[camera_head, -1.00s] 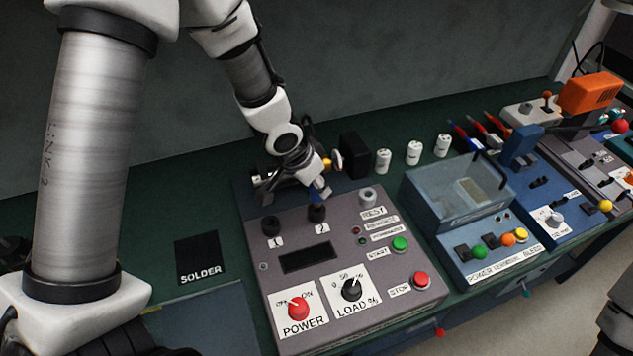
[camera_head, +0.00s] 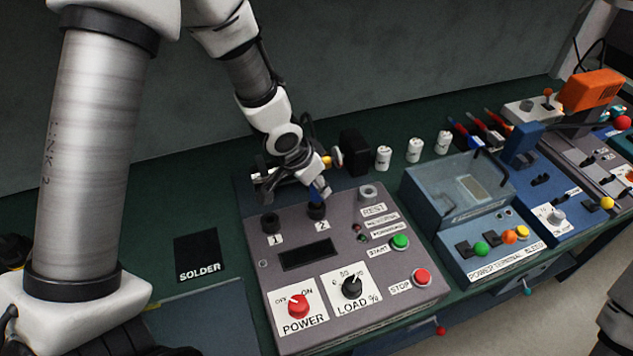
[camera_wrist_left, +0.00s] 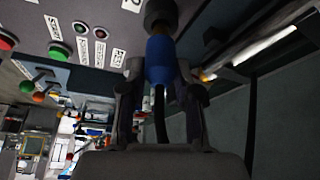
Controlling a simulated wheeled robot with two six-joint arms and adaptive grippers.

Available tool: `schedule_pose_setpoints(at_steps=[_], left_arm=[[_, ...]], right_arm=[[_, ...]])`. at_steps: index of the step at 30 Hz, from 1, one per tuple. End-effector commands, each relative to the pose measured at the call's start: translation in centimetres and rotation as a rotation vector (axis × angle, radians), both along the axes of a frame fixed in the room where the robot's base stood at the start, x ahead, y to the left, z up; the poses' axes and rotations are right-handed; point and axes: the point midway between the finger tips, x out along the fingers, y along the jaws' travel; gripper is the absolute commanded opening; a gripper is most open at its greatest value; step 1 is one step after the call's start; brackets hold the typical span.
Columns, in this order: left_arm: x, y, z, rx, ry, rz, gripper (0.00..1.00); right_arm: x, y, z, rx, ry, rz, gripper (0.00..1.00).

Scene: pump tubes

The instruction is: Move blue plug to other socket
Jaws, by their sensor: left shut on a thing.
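The blue plug (camera_head: 318,193) is at socket 2 (camera_head: 316,211) of the grey control box (camera_head: 370,322). My left gripper (camera_head: 312,186) is above socket 2, shut on the plug. In the left wrist view the blue plug (camera_wrist_left: 160,62) sits between the two fingers, with its tip at a dark round socket (camera_wrist_left: 160,14) and a black cable trailing from it. How deep the plug sits in the socket I cannot tell. Socket 1 (camera_head: 270,223), to the left, is empty. A grey REST holder (camera_head: 368,193) stands to the right. My right gripper is not in view.
The box carries a red POWER knob (camera_head: 299,307), a black LOAD knob (camera_head: 352,287), a green START button (camera_head: 401,242) and a red STOP button (camera_head: 422,276). A blue-grey terminal box (camera_head: 455,205) stands to the right. A black SOLDER mat (camera_head: 197,250) lies left.

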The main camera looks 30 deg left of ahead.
Motion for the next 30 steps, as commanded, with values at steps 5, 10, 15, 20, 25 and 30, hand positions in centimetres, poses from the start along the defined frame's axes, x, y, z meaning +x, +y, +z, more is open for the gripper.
schedule_pose_setpoints(at_steps=[5,10,15,20,25,30], left_arm=[[0.0,0.0,-0.6,0.000,0.000,0.000,0.00],[0.0,0.0,-1.0,0.000,0.000,0.000,0.00],[0.0,0.0,-1.4,0.000,0.000,0.000,0.00],[0.0,0.0,-1.8,0.000,0.000,0.000,0.00],[0.0,0.0,-2.3,0.000,0.000,0.000,0.00],[0.0,0.0,-2.7,0.000,0.000,0.000,0.00]], right_arm=[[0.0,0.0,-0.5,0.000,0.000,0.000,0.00],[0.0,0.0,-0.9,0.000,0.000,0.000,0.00],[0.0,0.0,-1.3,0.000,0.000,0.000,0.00],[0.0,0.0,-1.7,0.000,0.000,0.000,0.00],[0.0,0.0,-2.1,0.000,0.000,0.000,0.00],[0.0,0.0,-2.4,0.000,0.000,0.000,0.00]])
